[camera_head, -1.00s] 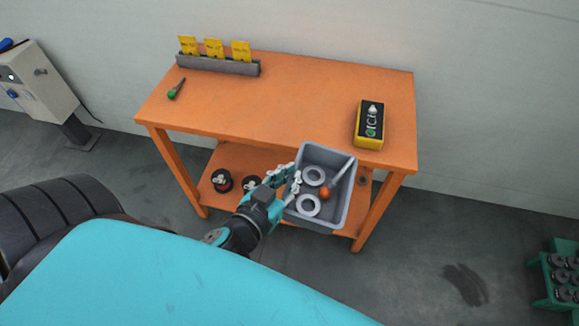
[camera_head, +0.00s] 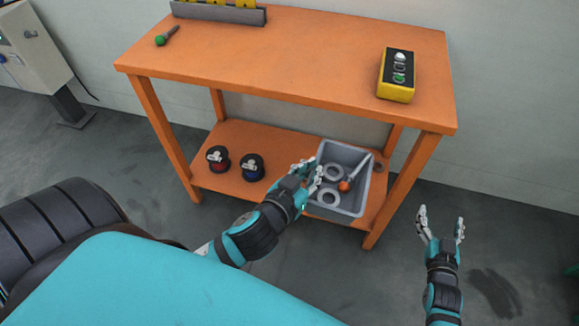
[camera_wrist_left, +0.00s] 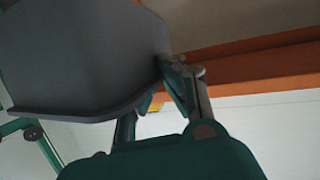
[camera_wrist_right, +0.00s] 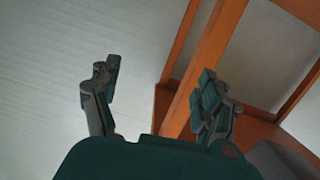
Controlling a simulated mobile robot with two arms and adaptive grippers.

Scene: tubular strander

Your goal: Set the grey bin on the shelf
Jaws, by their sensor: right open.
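The grey bin (camera_head: 364,203) is at the right end of the orange table's lower shelf (camera_head: 281,200), under the tabletop. It holds two light rings (camera_head: 329,198) and an orange-headed tool (camera_head: 345,185). I cannot tell whether its base rests fully on the shelf. My left gripper (camera_head: 310,172) is at the bin's left wall, with its fingers closed about the rim. In the left wrist view the bin (camera_wrist_left: 80,50) fills the upper left, against the fingers. My right gripper (camera_head: 441,220) is open and empty, in front of the table's right leg.
The tabletop (camera_head: 290,60) carries a yellow button box (camera_head: 396,75) and a green-handled screwdriver (camera_head: 166,36). Table legs (camera_head: 402,190) flank the shelf.

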